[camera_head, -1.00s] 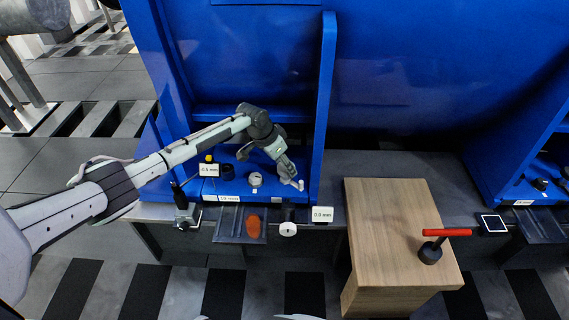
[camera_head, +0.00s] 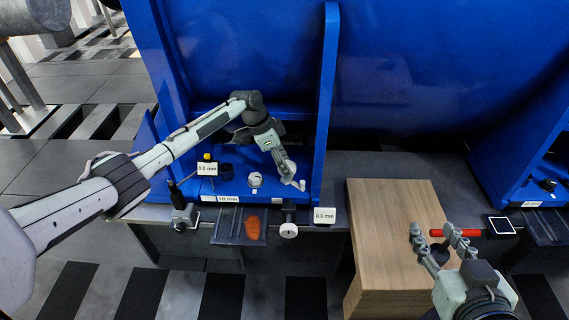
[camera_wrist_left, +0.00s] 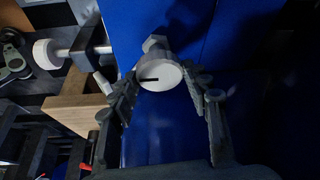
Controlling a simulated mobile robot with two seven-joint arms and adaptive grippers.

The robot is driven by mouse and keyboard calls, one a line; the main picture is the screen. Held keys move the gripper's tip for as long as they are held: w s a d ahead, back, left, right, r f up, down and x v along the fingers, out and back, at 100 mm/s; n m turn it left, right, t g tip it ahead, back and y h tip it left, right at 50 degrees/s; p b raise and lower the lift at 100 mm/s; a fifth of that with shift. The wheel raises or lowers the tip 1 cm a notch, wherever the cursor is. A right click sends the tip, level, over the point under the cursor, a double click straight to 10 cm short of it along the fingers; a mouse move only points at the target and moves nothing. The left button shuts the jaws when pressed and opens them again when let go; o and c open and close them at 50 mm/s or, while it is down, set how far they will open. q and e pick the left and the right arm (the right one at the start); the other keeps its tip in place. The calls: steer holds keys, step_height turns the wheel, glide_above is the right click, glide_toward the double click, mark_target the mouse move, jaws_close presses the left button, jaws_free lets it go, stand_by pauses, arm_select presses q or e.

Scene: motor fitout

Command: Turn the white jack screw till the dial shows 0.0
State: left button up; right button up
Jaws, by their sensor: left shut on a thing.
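The white jack screw (camera_wrist_left: 160,76) has a round head with a black line across it, and a hex part shows behind it in the left wrist view. My left gripper (camera_head: 291,180) is shut on it, one finger on each side, on the blue frame's ledge. In the left wrist view the fingers (camera_wrist_left: 165,90) flank the head. My right gripper (camera_head: 433,231) is open at the red-handled tool (camera_head: 465,233).
The red-handled tool rests on a wooden block (camera_head: 390,205). A white handwheel (camera_head: 289,230) sticks out at the bench front, beside a tray with an orange piece (camera_head: 252,227). A blue upright (camera_head: 326,100) stands close to the right of my left gripper.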

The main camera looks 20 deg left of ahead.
arm_select(q)
steer(key=shift+s+f, duration=0.1)
steer(key=shift+f, duration=0.05)
steer(key=o, duration=1.2)
steer(key=shift+c, duration=0.2)
steer(key=v, duration=1.2)
stand_by(0.5)
